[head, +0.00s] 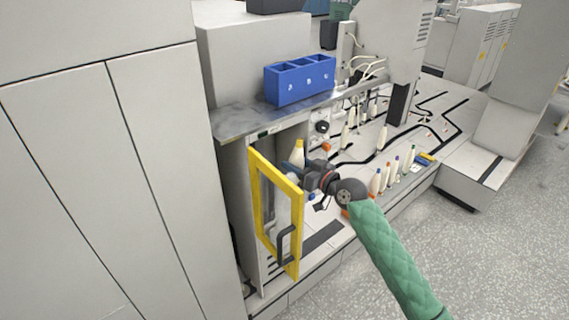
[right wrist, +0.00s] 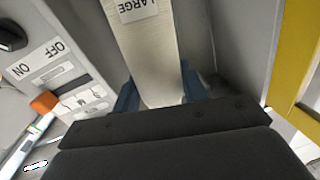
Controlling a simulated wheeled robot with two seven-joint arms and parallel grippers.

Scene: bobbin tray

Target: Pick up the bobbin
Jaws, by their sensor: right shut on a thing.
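A cream-white bobbin with a yellow tip (head: 298,154) stands upright in the opening behind the yellow-framed door. In the right wrist view the bobbin (right wrist: 150,50) fills the space between the blue fingers and bears a label reading "LARGE". My right gripper (head: 291,170) reaches in past the open door and is shut on the bobbin; in the right wrist view its fingertips (right wrist: 160,97) lie on both sides of the bobbin's lower part. The bobbin's bottom is hidden by the gripper. My left gripper is not in view.
The yellow door frame (head: 258,215) with a dark handle stands open close to my right gripper. A blue three-compartment box (head: 300,82) sits on the grey shelf above. Several bobbins (head: 385,178) stand to the right. An ON/OFF panel (right wrist: 52,65) is beside the gripper.

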